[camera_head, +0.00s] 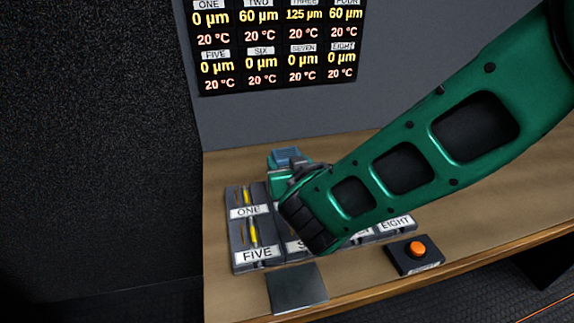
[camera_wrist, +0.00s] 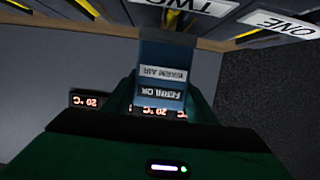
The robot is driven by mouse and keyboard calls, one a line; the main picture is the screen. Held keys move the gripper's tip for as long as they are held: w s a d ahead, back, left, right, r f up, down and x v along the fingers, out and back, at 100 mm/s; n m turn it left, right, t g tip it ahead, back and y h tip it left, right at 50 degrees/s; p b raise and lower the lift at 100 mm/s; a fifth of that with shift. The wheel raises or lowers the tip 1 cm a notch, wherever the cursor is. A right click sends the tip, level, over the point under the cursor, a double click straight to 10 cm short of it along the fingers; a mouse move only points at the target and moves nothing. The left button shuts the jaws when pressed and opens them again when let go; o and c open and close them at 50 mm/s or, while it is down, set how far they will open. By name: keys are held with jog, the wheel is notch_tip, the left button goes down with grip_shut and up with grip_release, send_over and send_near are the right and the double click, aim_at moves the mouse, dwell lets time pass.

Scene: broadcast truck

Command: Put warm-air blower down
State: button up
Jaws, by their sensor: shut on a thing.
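The warm-air blower (camera_wrist: 163,58) is a blue-grey box with upside-down labels, one reading WARM AIR, in the wrist view. Its blue top also shows in the head view (camera_head: 286,155), behind the modules at the back of the desk. My green gripper (camera_head: 284,174) is shut on the blower; in the wrist view its green sides (camera_wrist: 160,88) flank the box. My arm hides part of the desk and modules. I cannot tell whether the blower touches the desk.
Dark modules labelled ONE (camera_head: 246,212), FIVE (camera_head: 257,254) and EIGHT (camera_head: 395,224) stand on the wooden desk (camera_head: 455,258). A grey plate (camera_head: 297,288) and an orange button box (camera_head: 415,256) lie in front. A wall display (camera_head: 278,47) shows readings. Bare desk lies at right.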

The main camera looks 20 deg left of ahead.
jog(key=shift+f, duration=0.5)
jog(key=shift+f, duration=0.2)
jog(key=o, duration=1.4)
jog(key=shift+s, duration=0.1)
jog(key=shift+c, duration=0.2)
jog(key=shift+r, duration=0.2)
jog(key=shift+s+d+r, duration=0.1)
jog(key=shift+s+d, duration=0.05)
jog(key=shift+s, duration=0.15)
jog(key=v, duration=1.1)
jog(key=shift+s+r, duration=0.1)
